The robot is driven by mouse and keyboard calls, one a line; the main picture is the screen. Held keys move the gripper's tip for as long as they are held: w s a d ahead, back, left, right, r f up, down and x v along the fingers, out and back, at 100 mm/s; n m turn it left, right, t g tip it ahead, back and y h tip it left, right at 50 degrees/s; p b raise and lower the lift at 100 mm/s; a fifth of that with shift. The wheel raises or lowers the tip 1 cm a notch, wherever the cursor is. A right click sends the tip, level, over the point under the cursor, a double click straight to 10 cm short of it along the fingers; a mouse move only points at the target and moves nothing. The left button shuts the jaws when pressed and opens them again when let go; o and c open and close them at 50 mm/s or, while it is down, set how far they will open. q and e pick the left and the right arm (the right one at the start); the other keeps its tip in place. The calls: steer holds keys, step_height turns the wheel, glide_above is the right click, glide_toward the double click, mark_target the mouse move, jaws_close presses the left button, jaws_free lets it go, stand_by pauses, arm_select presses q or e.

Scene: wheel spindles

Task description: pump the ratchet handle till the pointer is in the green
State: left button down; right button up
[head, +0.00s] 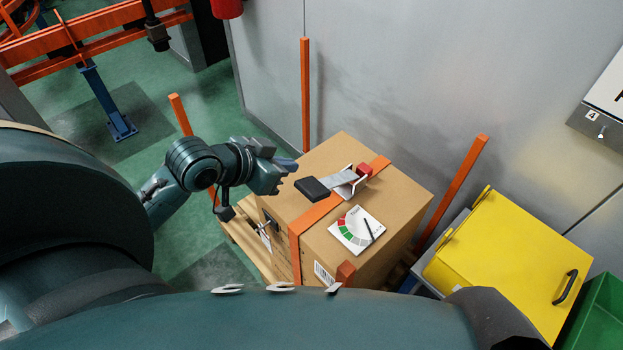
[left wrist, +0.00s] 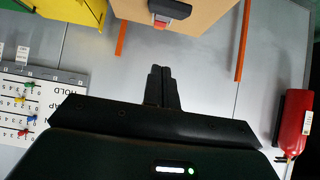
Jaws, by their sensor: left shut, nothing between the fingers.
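The ratchet handle, with a black grip (head: 312,189) and a flat silver lever (head: 341,182), lies low over the top of a cardboard box (head: 318,246). A red block (head: 364,170) sits at the lever's far end. The gauge card (head: 357,246) lies on the box with red and green segments along its left side. Its black pointer (head: 369,229) is at the card's right, apart from the green. My left gripper (head: 290,164) is shut and empty, just left of the black grip and apart from it. Its closed fingers show in the left wrist view (left wrist: 161,72). My right gripper is out of view.
An orange strap (head: 294,246) runs around the box, which stands on a wooden pallet (head: 240,230) with orange posts (head: 305,95) around it. A yellow bin (head: 505,265) and a green crate (head: 602,315) stand at the right. A grey wall is behind.

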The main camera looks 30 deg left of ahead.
arm_select(q)
steer(key=shift+w, duration=0.1)
glide_above(310, 187)
steer(key=f, duration=0.5)
steer(key=shift+w+d+f, duration=0.2)
steer(key=shift+w+f, duration=0.05)
steer(key=shift+w, duration=0.15)
steer(key=f, duration=0.3)
steer(key=shift+s+f+p, duration=0.2)
steer(key=shift+s+p, duration=0.05)
steer(key=shift+p, duration=0.1)
steer(key=shift+s+a+f, duration=0.15)
steer(key=shift+s+f, duration=0.05)
steer(key=shift+f, duration=0.3)
